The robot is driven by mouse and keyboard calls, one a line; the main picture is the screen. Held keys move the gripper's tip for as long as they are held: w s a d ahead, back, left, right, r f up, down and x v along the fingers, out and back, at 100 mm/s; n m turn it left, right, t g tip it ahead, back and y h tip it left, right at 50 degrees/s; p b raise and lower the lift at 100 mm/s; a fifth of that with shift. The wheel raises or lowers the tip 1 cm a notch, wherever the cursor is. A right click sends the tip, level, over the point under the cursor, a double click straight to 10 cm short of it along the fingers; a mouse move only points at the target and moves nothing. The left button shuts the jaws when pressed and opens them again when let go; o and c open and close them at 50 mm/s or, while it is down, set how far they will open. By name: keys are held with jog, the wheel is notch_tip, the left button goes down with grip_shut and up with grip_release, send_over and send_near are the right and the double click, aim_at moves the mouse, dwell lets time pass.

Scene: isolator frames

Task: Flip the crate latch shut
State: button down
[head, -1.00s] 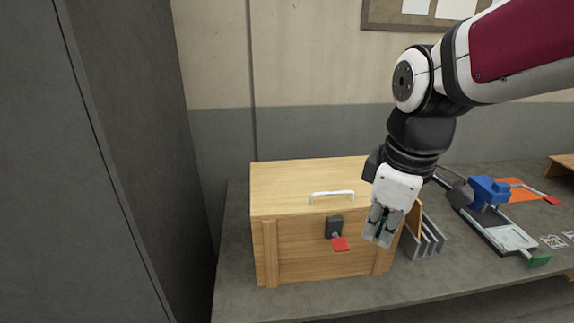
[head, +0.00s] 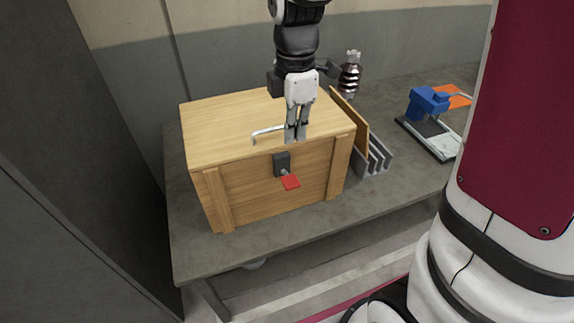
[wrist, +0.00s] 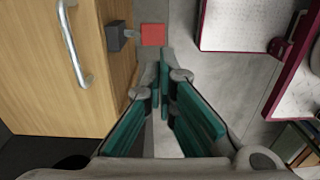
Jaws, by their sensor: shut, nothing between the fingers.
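The wooden crate (head: 255,188) stands on the grey bench with its lid (head: 225,122) down. Its latch is a dark block (head: 281,162) on the front face with a red tab (head: 290,182) that sticks outward and slightly down. In the wrist view the dark block (wrist: 118,36) and red tab (wrist: 153,35) are at the top, just ahead of the fingers. My gripper (head: 296,138) points down, shut and empty, above the latch near the crate's front top edge. In the wrist view its green-padded fingers (wrist: 163,70) meet, apart from the tab. The metal lid handle (head: 268,133) is partly hidden by the gripper.
A grey slotted rack (head: 372,160) with a wooden board (head: 350,120) stands right of the crate. Bare bench runs along the crate's front. A dark wall panel (head: 80,150) is at the left.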

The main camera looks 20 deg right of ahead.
aim_at(292, 185)
notch_tip(292, 185, down, 14)
dwell(0.6)
